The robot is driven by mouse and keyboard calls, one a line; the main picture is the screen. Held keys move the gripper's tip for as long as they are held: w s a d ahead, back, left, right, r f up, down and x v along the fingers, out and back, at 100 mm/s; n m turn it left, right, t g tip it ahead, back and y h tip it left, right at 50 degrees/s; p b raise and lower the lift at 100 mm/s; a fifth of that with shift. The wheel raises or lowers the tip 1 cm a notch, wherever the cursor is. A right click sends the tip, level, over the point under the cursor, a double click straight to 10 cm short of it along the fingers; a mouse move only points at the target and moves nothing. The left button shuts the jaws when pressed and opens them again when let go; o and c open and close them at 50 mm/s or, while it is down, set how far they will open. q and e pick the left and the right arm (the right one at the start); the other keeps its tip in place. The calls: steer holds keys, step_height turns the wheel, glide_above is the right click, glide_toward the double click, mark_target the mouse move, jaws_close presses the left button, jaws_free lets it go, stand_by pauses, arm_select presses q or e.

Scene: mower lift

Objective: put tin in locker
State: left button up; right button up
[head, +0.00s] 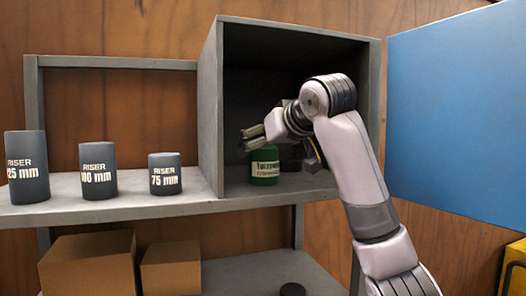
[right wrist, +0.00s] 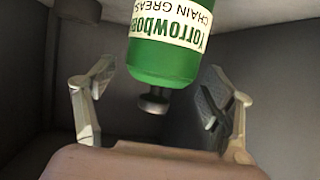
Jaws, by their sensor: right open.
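The green tin (head: 265,172) with a cream label stands upright on the floor of the open grey locker (head: 210,110). In the right wrist view the tin (right wrist: 165,60) appears upside down, its dark cap (right wrist: 154,101) towards me. In the right wrist view my right gripper (right wrist: 154,82) is open, with a finger on each side of the tin and visible gaps between. My left gripper is not in view.
The blue locker door (head: 455,115) stands wide open at the right. Grey riser cylinders (head: 98,170) stand on the shelf (head: 130,202) left of the locker. Cardboard boxes (head: 88,266) and a dark disc (head: 292,289) are on the lower shelf.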

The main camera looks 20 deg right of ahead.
steer(key=b+v, duration=0.5)
steer(key=v, duration=0.5)
steer(key=shift+s+d, duration=0.15)
steer(key=shift+s, duration=0.25)
